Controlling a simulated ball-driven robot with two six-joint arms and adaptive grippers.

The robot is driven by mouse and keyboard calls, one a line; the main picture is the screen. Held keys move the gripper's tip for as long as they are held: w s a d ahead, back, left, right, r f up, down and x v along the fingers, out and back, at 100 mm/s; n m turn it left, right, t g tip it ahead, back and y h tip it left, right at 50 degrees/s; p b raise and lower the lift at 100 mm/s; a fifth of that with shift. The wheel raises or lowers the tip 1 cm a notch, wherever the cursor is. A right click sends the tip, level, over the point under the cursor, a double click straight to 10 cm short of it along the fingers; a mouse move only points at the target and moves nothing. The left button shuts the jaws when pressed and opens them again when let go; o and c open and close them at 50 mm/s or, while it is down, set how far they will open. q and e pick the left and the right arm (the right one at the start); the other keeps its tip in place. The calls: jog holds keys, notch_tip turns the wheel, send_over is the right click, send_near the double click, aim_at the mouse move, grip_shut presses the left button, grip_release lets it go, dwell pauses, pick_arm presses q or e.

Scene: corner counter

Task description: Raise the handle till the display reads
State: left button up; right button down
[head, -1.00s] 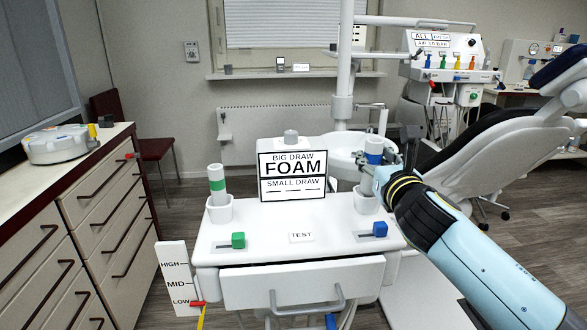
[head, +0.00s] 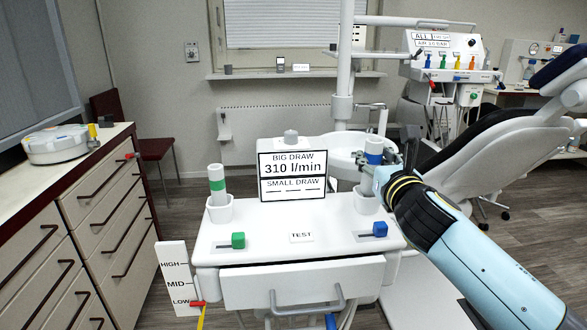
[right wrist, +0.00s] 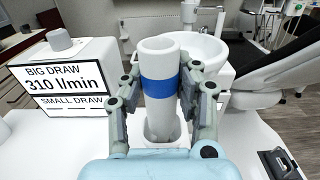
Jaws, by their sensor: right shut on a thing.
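The display (head: 292,176) on the white cart reads "BIG DRAW 310 l/min", with dashes under "SMALL DRAW"; it also shows in the right wrist view (right wrist: 64,88). My right gripper (head: 374,165) is shut on the blue-banded white handle (head: 374,146). In the right wrist view the handle (right wrist: 158,88) stands upright between the fingers, its lower end at or in its white holder (right wrist: 157,138); I cannot tell if it is lifted clear. A green-banded white handle (head: 217,184) stands in the left holder (head: 219,211). My left gripper is not in view.
A green slider knob (head: 238,240) and a blue slider knob (head: 380,229) sit on the cart top beside a TEST label (head: 302,237). A HIGH-MID-LOW scale (head: 173,279) has a red lever (head: 198,303) at LOW. A white basin (head: 345,143) stands behind.

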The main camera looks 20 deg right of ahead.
aim_at(369, 194)
jog(key=shift+f, duration=0.1)
jog(key=shift+f+b, duration=1.6)
jog(key=shift+f, duration=0.25)
jog(key=c, duration=0.9)
grip_release()
jog(key=shift+s, duration=0.1)
